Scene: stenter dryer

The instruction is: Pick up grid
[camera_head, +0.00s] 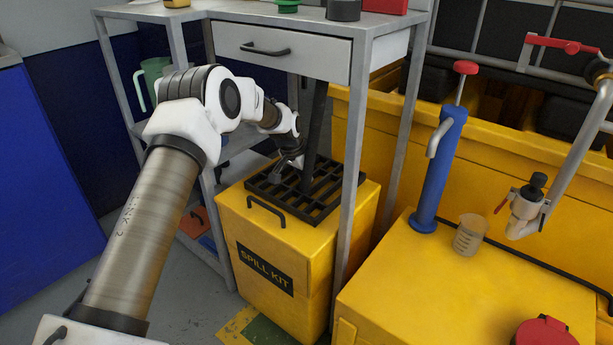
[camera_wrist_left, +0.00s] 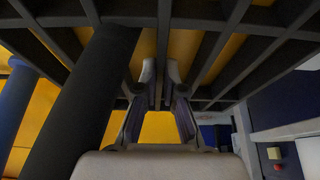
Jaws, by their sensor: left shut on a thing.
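The grid (camera_head: 282,204) is a dark slotted grate with crossing bars. In the head view it lies flat at the top of the yellow spill kit box (camera_head: 310,270); I cannot tell whether it is raised off the lid. My left gripper (camera_head: 292,164) reaches down to its far left part. In the left wrist view, the two fingers of my left gripper (camera_wrist_left: 161,88) are shut on a bar of the grid (camera_wrist_left: 164,32). Part of the grid is hidden behind the gripper and a dark post. My right gripper is in neither view.
A dark post (camera_head: 316,120) rises close beside my left gripper. A grey table with a drawer (camera_head: 280,52) stands over the box, its front leg (camera_head: 350,170) close by. A blue pump (camera_head: 440,160) and clear beaker (camera_head: 470,235) stand on the yellow surface at right.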

